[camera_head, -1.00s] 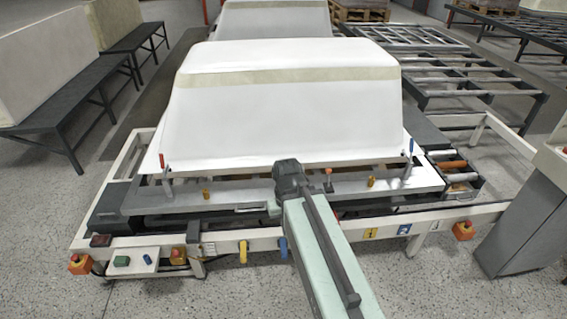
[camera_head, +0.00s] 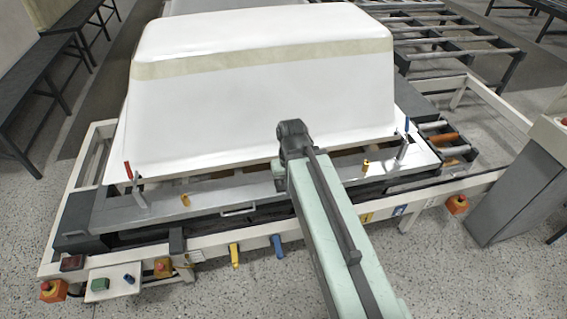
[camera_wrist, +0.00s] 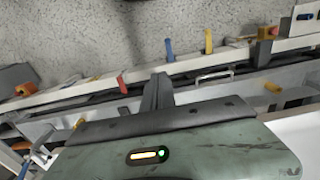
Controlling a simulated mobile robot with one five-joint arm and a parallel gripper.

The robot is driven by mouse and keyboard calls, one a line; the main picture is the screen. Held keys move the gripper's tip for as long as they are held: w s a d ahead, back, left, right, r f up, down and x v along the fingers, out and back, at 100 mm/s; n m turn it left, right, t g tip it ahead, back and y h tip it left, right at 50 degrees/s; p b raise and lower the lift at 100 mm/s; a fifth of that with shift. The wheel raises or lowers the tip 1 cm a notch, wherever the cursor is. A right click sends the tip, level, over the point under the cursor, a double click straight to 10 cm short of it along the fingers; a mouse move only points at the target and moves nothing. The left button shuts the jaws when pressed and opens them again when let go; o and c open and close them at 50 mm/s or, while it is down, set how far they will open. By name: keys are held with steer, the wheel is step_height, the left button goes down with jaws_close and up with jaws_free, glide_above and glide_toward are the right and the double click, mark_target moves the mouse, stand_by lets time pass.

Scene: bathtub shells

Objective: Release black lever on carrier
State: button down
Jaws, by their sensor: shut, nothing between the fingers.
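The carrier (camera_head: 95,216) is a low frame with a grey front plate and a white front beam, bearing an upturned white tub shell (camera_head: 260,95). A dark upright piece (camera_head: 177,241) stands on the front beam at left; I cannot tell whether it is the black lever. My gripper (camera_wrist: 158,92) shows in the wrist view as dark fingers, shut and empty, over the front edge of the carrier. In the head view my arm hides the fingers. A red handle (camera_wrist: 122,85) appears just left of the fingers in the wrist view, apart from them.
Yellow (camera_head: 234,255) and blue (camera_head: 277,245) handles hang from the front beam. A red-tipped clamp (camera_head: 129,172) and a blue-tipped clamp (camera_head: 405,130) stand at the shell's corners. A grey cabinet (camera_head: 515,190) is at right. Speckled floor in front is clear.

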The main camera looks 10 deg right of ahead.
steer(key=w+d+f+m+t+y+b, duration=0.15)
steer(key=w+f+y+b, duration=0.25)
steer(key=w+f+b, duration=0.5)
steer(key=w+a+f+m+t+y+b, duration=0.1)
steer(key=w+f+m+y+b, duration=0.25)
steer(key=f+b, duration=0.65)
steer(key=w+d+t+y+b, duration=0.1)
steer(key=w+d+b, duration=0.1)
steer(key=b, duration=0.3)
steer(key=w+d+m+t+y+b, duration=0.1)
steer(key=w+d+y+b, duration=0.1)
steer(key=b, duration=0.3)
steer(key=w+d+t+y+b, duration=0.1)
steer(key=w+d+y+b, duration=0.1)
steer(key=w+d+b, duration=0.1)
steer(key=shift+w+r+m+b, duration=0.1)
steer(key=shift+w+m+b, duration=0.25)
steer(key=shift+b, duration=0.55)
steer(key=d+b, duration=0.1)
steer(key=w+d+r+m+t+y+b, duration=0.1)
steer(key=d, duration=0.1)
steer(key=w+d+t+y+b, duration=0.1)
steer(key=d+b, duration=0.1)
steer(key=shift+w+d+r+m+t, duration=0.15)
steer(key=shift+m+t, duration=0.1)
steer(key=shift+d+r, duration=0.15)
steer(key=shift+r, duration=0.3)
